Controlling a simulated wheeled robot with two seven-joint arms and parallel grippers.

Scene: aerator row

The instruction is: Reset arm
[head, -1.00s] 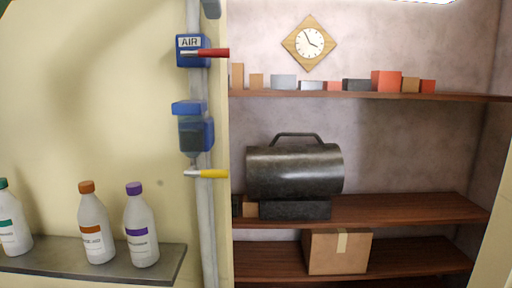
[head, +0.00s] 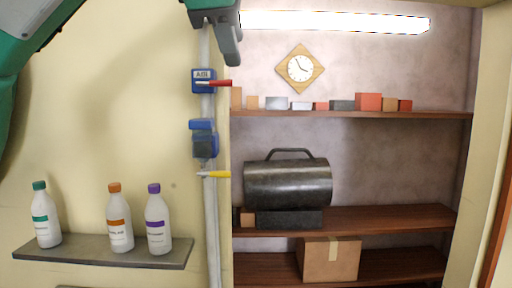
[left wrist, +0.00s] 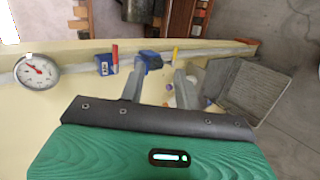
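My left gripper (head: 224,40) shows at the top of the head view, in front of the upper part of the grey pipe (head: 210,120). Its green arm comes in at the upper left. In the left wrist view, the two grey fingers (left wrist: 160,86) stand apart with nothing held between them. On the pipe, a blue AIR valve (head: 203,80) has a red handle pointing right. Below it is a blue unit (head: 203,142), with a yellow handle (head: 215,174) also pointing right. My right gripper is in neither view.
A small grey shelf (head: 60,254) holds bottles with green (head: 45,215), orange (head: 119,218) and purple (head: 158,220) caps. Wooden shelves to the right carry a dark tank (head: 287,184) and a cardboard box (head: 328,260). A round gauge (left wrist: 37,71) shows in the left wrist view.

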